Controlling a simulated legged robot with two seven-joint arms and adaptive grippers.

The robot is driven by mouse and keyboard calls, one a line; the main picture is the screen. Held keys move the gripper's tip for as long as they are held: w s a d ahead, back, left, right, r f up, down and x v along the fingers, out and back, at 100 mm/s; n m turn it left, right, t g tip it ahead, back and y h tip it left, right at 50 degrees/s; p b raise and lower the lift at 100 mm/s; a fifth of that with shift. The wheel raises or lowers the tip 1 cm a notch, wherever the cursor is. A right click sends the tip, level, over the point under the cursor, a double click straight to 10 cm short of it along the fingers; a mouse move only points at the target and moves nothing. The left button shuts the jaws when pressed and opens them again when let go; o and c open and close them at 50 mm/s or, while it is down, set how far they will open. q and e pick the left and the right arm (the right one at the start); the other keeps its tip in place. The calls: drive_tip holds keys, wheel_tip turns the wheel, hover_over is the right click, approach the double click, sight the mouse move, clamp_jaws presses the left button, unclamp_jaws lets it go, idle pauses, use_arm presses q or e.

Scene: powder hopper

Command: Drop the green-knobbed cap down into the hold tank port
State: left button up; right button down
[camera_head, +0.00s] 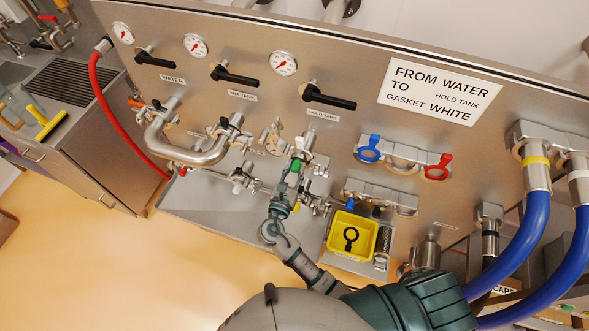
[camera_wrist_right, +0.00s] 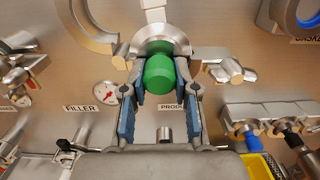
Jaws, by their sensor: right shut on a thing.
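The green-knobbed cap (camera_head: 295,166) is at the tip of my right gripper (camera_head: 289,182), in front of the panel below the "HOLD TANK" label (camera_head: 323,116). In the right wrist view its green knob (camera_wrist_right: 160,75) sits between the two blue-padded fingers of the right gripper (camera_wrist_right: 160,92), which are shut on it. A round metal flange (camera_wrist_right: 161,40) shows just beyond the knob. The hold tank port (camera_head: 301,143) is right by the cap, partly hidden by clamp fittings. I cannot tell whether the cap is seated in it. My left gripper is not in view.
A bent steel pipe (camera_head: 189,152) joins ports at the left. Valves and clamps crowd both sides of the gripper. A yellow bin (camera_head: 352,236) holding a black ring stands to the right. Blue hoses (camera_head: 525,240) run at the far right, a red hose (camera_head: 97,95) at the left.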

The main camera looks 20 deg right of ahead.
drive_tip(key=c, duration=0.8)
unclamp_jaws()
drive_tip(key=shift+d, duration=0.1)
drive_tip(key=shift+s+d, duration=0.1)
drive_tip(key=shift+d, duration=0.1)
drive_tip(key=shift+f, duration=0.1)
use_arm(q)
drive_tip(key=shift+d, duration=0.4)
use_arm(e)
drive_tip(key=v, duration=1.2)
